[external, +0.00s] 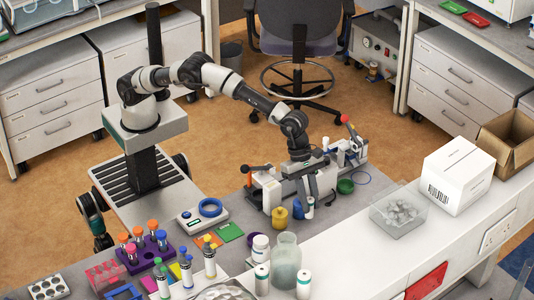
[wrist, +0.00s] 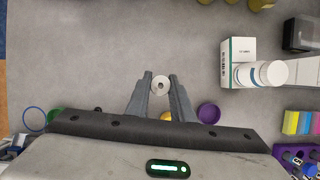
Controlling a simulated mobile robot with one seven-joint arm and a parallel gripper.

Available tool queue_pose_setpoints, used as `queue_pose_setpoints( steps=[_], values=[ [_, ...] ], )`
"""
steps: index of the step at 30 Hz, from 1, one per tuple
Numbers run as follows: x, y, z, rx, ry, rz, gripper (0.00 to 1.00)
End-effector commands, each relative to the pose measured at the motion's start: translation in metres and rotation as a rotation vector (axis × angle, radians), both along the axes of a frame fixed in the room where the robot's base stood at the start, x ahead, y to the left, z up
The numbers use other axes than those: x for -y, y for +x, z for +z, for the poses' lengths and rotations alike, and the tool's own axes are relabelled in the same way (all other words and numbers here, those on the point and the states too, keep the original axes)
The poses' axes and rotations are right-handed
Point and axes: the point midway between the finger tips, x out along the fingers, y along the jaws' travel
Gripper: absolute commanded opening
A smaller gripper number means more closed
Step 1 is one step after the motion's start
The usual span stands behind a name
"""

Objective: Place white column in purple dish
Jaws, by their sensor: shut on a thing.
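My gripper (wrist: 161,83) is shut on a small white column (wrist: 160,84), seen end-on as a white ring with a dark centre between the fingertips. In the external view my gripper (external: 307,197) points down at the bench, and the white column (external: 310,208) shows at its fingertips. I cannot tell whether its foot touches the bench. The purple dish (wrist: 209,113) lies on the bench to the right of the fingers in the wrist view, apart from the column. In the external view only a bit of it (external: 250,239) seems to show by the white bottle.
A yellow container (external: 279,217) and a green dish (external: 345,186) stand near my gripper. A white bottle (wrist: 273,72) and a carton (wrist: 238,55) stand to the right in the wrist view. A purple tube rack (external: 146,252) is at left. Grey bench beyond the fingertips is clear.

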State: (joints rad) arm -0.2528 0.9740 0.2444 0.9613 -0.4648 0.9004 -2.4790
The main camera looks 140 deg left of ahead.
Motion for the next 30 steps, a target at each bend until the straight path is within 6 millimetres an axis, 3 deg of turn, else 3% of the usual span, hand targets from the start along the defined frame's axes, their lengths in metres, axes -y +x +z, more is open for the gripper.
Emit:
queue_pose_setpoints(
  steps=[9, 13, 18, 24, 30],
  values=[
    [0.106, -0.044, 0.009, 0.003, 0.0, -0.085, 0.0],
    [0.134, -0.065, 0.008, 0.002, -0.001, -0.111, 0.0],
    [0.147, -0.077, -0.006, -0.002, -0.001, -0.123, 0.0],
    [0.147, -0.078, -0.043, -0.002, -0.002, -0.122, 0.0],
    [0.147, -0.077, -0.059, 0.0, -0.002, -0.124, 0.0]
  ],
)
